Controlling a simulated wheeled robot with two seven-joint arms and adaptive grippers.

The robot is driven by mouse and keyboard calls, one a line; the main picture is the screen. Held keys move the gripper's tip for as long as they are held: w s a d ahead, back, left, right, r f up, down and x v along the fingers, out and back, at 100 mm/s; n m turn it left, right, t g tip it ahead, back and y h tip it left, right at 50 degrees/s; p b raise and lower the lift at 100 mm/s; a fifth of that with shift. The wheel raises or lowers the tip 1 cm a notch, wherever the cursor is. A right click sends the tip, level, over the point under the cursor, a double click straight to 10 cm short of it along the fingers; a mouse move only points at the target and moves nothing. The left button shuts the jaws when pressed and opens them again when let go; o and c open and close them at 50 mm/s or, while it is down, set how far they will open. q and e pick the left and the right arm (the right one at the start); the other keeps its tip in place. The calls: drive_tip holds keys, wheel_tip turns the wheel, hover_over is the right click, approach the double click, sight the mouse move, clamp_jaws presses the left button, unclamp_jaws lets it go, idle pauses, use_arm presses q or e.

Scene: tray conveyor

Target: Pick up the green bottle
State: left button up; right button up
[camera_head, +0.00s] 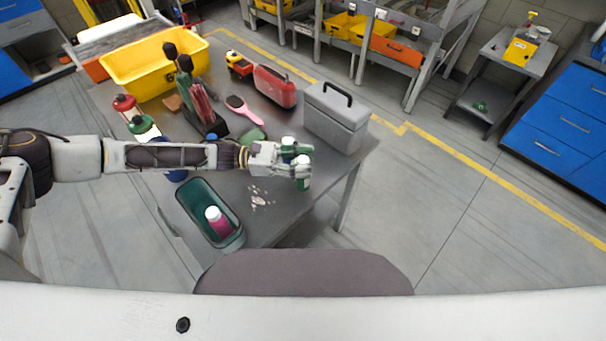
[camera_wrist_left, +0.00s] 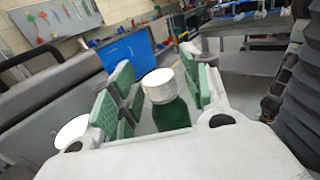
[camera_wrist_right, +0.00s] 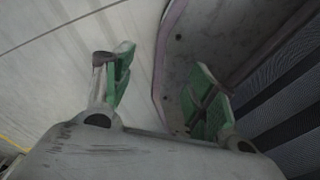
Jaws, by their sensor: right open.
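A green bottle with a white cap (camera_head: 303,161) stands near the table's right edge. In the left wrist view the green bottle (camera_wrist_left: 172,114) is upright between the finger pads, nearer the right one, with a gap at the left. My left gripper (camera_head: 297,160) is open around it, reaching in from the left. A second white cap (camera_head: 288,141) shows just behind the left gripper; its body is mostly hidden. My right gripper (camera_wrist_right: 160,90) is open and empty in its wrist view and does not show in the head view.
A grey toolbox (camera_head: 337,118) stands close behind the left gripper. A teal bin (camera_head: 190,199) holding a pink bottle (camera_head: 217,221) is at the front left. A pink hairbrush (camera_head: 243,109), a red case (camera_head: 274,87) and a yellow bin (camera_head: 119,69) stand farther back.

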use_arm(q)
drive_tip(key=c, duration=0.5)
clamp_jaws()
drive_tip(key=shift+r, duration=0.15)
wheel_tip(320, 180, up, 8)
drive_tip(key=shift+r+b, duration=0.2)
drive_tip(key=shift+b, duration=0.25)
drive_tip(key=shift+r, duration=0.7)
use_arm(e)
drive_tip(key=shift+w+d+f, duration=0.25)
drive_tip(key=shift+f, duration=0.2)
